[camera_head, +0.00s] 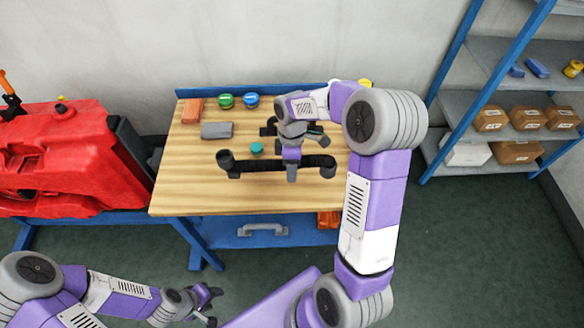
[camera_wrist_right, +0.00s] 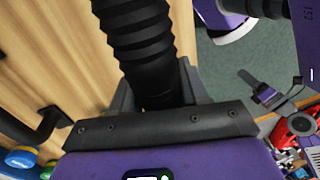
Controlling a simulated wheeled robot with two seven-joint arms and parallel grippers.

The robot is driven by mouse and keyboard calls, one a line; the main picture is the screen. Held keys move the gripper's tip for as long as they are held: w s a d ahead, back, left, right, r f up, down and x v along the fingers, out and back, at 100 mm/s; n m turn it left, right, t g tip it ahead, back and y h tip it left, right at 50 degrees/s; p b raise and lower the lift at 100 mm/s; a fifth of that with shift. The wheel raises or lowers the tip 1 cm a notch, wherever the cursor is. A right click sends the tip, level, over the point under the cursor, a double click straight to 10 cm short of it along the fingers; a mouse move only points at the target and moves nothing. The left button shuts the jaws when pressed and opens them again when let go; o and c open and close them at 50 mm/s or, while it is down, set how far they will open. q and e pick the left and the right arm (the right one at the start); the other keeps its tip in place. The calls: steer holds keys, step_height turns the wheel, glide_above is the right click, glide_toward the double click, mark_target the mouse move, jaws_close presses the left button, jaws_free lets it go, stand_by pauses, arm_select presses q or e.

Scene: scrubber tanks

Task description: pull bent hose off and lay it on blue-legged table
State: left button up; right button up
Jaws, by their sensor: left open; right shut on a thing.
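The bent hose (camera_head: 255,168) is black and ribbed, with wider cuffs at both ends. It spans left to right over the wooden top of the blue-legged table (camera_head: 185,190). My right gripper (camera_head: 291,170) is shut around its middle, from above. The right wrist view shows the ribbed hose (camera_wrist_right: 135,40) between the fingers. I cannot tell whether the hose touches the tabletop. My left gripper (camera_head: 211,303) is open and empty, low in front of the table and apart from it. The red tank (camera_head: 65,155) stands left of the table; no hose shows on it.
On the table are an orange block (camera_head: 192,111), a grey block (camera_head: 216,130), green (camera_head: 226,101) and blue (camera_head: 251,100) caps and a teal cap (camera_head: 257,148). Another black part (camera_head: 268,129) is partly hidden behind my right wrist. A blue-framed shelf (camera_head: 470,95) with boxes stands right. The table's front left is clear.

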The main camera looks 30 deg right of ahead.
mark_target(292, 188)
steer(key=shift+f+b, duration=2.45)
steer(key=shift+f, duration=0.45)
steer(key=shift+f+b, duration=0.3)
steer(key=shift+f, duration=0.25)
steer(key=shift+r+p, duration=0.15)
steer(key=shift+p, duration=0.15)
steer(key=o, duration=1.8)
steer(key=shift+c, duration=0.2)
steer(key=shift+r, duration=0.1)
